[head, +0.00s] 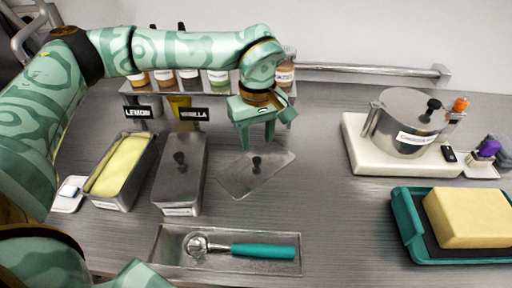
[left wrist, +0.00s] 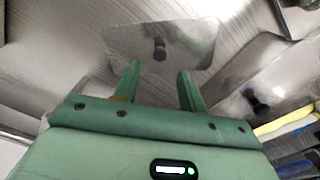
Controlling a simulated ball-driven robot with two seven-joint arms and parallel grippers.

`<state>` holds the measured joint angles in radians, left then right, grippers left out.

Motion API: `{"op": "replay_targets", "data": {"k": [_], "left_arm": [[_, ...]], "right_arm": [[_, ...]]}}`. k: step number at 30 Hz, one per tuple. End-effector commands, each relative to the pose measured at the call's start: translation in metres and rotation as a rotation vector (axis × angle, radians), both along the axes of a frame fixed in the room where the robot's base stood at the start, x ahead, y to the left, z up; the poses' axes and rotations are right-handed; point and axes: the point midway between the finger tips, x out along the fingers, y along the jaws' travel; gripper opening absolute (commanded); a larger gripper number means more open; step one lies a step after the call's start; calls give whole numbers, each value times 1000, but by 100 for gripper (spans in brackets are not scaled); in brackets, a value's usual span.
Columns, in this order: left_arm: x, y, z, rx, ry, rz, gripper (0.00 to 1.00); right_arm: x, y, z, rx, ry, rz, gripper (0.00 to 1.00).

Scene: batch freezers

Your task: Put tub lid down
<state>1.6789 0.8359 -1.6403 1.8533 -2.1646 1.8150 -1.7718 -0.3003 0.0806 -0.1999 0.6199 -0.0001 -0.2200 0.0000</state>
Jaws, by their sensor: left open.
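A flat metal tub lid (head: 268,179) with a black knob lies on the steel counter, right of the lidded vanilla tub (head: 180,182). The lid also shows in the left wrist view (left wrist: 185,53), ahead of the fingertips. My left gripper (head: 257,146) is open, pointing down just behind the lid's knob, with nothing between its fingers. In the left wrist view the two fingers (left wrist: 160,78) are spread apart, and the knob appears between and beyond them. The open lemon tub (head: 122,163) holds yellow ice cream. My right gripper is not seen.
A metal tray (head: 168,244) with a teal-handled scoop (head: 262,251) lies in front. A steel pot (head: 404,132) on a white base stands back right. A teal tray (head: 404,222) holds a yellow block (head: 470,218). A shelf of jars is behind. Counter right of the lid is clear.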

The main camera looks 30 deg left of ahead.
Motion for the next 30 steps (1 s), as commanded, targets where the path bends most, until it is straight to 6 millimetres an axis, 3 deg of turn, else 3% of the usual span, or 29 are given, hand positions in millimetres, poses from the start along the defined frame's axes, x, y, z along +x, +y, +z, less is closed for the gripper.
{"op": "replay_targets", "data": {"k": [1,3,9,30], "left_arm": [[0,0,16,-1,-6,0,42],[0,0,30,0,-4,1,42],[0,0,53,0,0,1,42],[0,0,55,0,1,0,42]], "right_arm": [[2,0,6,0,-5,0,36],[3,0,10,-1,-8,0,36],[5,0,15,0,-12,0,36],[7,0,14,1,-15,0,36]]}}
